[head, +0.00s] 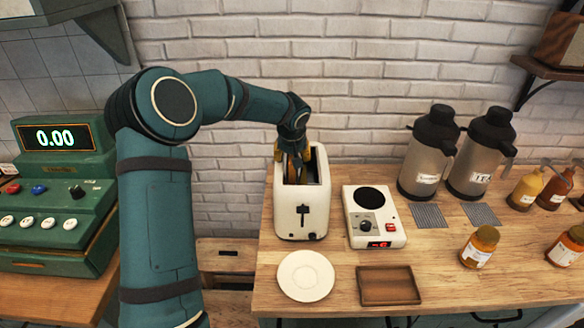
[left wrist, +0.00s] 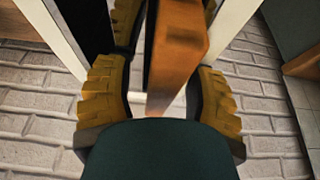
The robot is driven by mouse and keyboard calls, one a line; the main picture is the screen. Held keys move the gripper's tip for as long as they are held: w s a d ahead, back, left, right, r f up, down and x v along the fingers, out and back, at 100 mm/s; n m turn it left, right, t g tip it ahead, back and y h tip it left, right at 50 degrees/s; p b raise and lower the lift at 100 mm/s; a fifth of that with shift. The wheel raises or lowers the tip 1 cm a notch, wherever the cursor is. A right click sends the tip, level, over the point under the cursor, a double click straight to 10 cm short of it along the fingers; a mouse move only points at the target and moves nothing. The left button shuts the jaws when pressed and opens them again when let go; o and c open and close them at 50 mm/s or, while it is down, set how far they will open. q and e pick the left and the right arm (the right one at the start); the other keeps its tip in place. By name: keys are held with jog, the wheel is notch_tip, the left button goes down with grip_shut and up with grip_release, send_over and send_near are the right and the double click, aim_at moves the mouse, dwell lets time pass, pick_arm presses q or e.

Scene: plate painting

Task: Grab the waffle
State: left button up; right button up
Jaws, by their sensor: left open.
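The white toaster (head: 302,205) stands on the wooden counter, and its walls also show in the left wrist view (left wrist: 236,22). An orange-brown slab, which looks like the waffle (left wrist: 178,55), stands on edge in the toaster's opening. My left gripper (head: 293,166) points down into the top of the toaster. In the left wrist view its yellow ridged fingers (left wrist: 165,60) are open, one on each side of the waffle. I cannot tell whether either finger touches it. In the head view the gripper hides the waffle. My right gripper is not in view.
A white plate (head: 305,276) lies in front of the toaster, with a brown wooden tray (head: 389,286) beside it. A small white hot plate (head: 374,216) stands right of the toaster. Two dispensers (head: 430,155) and several bottles stand further right. A brick wall is behind.

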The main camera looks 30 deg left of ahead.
pick_arm(q)
jog(key=shift+f, duration=0.15)
dwell(0.4)
grip_shut()
